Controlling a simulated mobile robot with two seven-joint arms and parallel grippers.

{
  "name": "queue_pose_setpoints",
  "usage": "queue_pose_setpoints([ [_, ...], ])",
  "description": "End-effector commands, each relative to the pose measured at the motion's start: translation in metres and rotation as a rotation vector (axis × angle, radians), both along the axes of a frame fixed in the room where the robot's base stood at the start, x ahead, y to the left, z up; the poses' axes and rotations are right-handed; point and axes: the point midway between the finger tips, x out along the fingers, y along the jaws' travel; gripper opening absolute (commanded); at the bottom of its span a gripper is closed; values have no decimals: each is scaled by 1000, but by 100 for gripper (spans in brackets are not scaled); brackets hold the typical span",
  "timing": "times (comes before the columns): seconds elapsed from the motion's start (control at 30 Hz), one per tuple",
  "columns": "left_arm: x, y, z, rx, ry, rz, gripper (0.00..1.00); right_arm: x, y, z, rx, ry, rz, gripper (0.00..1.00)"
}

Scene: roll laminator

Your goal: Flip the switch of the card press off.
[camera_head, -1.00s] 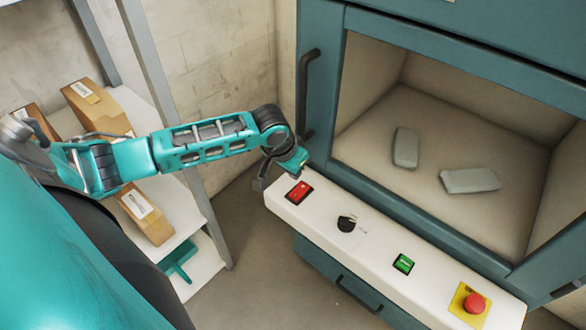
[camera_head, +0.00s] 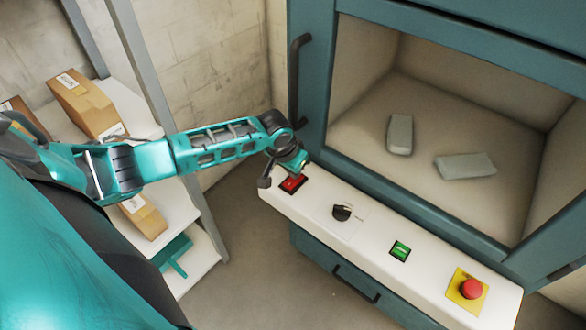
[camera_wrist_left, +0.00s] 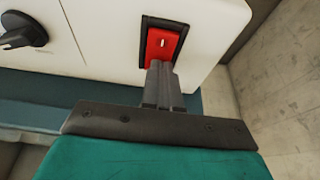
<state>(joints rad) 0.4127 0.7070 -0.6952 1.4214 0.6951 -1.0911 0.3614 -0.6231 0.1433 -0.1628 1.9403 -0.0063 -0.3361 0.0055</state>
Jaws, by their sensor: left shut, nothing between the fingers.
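The press is a teal cabinet with a white control panel (camera_head: 375,231) along its front. The red rocker switch (camera_head: 292,184) sits in a black frame at the panel's left end. It also shows in the left wrist view (camera_wrist_left: 163,42), with a white line mark on its upper part. My left gripper (camera_wrist_left: 159,72) is shut and empty, its fingertips at the switch's lower edge. I cannot tell whether they touch it. In the head view, my left gripper (camera_head: 300,172) is just above the switch and partly covers it. My right gripper is not in view.
The panel also holds a black knob (camera_head: 342,212), a green switch (camera_head: 400,250) and a red emergency button (camera_head: 471,289) on yellow. Two grey blocks (camera_head: 400,135) lie inside the press. A black door handle (camera_head: 297,80) is near my left arm. A shelf with boxes (camera_head: 88,105) stands left.

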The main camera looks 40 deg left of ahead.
Motion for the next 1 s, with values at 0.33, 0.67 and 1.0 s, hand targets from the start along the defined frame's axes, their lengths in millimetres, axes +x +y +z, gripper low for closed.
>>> queue_pose_setpoints([
  [0.33, -2, 1, -3, 3, 24, 2, 0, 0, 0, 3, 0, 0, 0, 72],
  [0.67, -16, 2, -2, 4, 31, 2, 0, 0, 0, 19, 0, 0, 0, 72],
  [1.0, -18, 2, -3, 2, 24, 1, 0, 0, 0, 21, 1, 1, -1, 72],
])
